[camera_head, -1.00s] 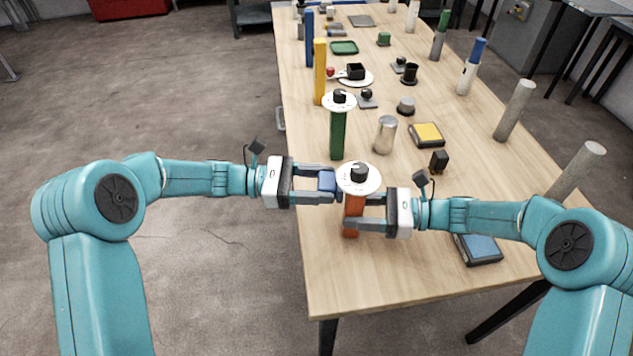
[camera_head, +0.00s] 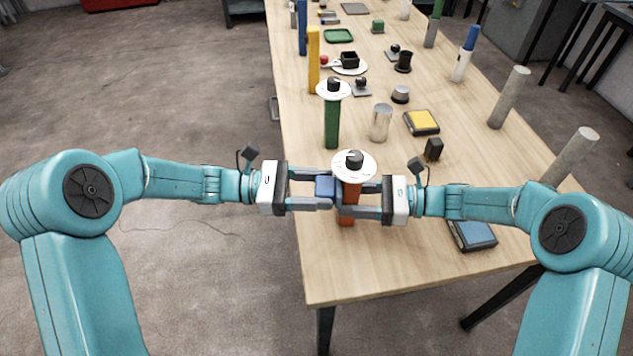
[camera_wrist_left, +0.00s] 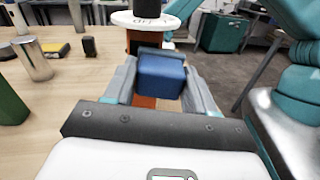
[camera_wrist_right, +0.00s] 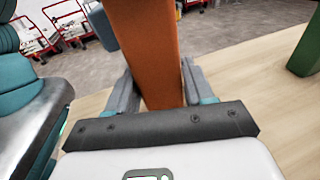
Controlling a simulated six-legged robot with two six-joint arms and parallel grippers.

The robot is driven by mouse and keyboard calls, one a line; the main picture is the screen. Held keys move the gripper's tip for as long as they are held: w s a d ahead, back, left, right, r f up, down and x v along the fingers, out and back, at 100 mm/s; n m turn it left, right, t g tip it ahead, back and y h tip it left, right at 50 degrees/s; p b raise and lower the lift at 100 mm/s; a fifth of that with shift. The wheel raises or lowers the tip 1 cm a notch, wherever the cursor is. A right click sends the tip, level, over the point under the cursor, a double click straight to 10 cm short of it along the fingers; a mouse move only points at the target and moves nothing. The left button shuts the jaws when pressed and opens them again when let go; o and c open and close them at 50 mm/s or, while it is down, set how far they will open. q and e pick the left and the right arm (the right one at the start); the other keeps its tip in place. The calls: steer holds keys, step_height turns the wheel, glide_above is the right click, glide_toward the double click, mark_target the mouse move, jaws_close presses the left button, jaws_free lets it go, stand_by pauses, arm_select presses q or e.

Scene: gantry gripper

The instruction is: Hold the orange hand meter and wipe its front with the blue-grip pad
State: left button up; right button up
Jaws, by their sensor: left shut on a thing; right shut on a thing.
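The orange hand meter (camera_head: 347,216) stands upright near the table's front left edge, with a white disc and black knob (camera_head: 354,161) on top. My right gripper (camera_head: 350,200) is shut on its orange body, which also shows between the fingers in the right wrist view (camera_wrist_right: 147,55). My left gripper (camera_head: 322,190) is shut on the blue-grip pad (camera_head: 325,187), at the meter's left side. In the left wrist view the blue grip (camera_wrist_left: 161,75) sits right in front of the orange body. The pad's wiping face is hidden, so I cannot tell whether it touches.
A green post with a white disc (camera_head: 332,122) stands behind the meter. A metal cylinder (camera_head: 381,123), a small black block (camera_head: 433,149), a yellow-topped box (camera_head: 422,122) and a blue-topped box (camera_head: 472,235) are to the right. The table's front (camera_head: 390,275) is bare.

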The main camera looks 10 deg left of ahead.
arm_select(q)
steer(key=shift+w+a, duration=0.15)
steer(key=shift+w, duration=1.9)
arm_select(e)
steer(key=shift+a, duration=0.1)
arm_select(q)
steer(key=a, duration=0.9)
steer(key=shift+s, duration=0.4)
arm_select(e)
steer(key=o, duration=1)
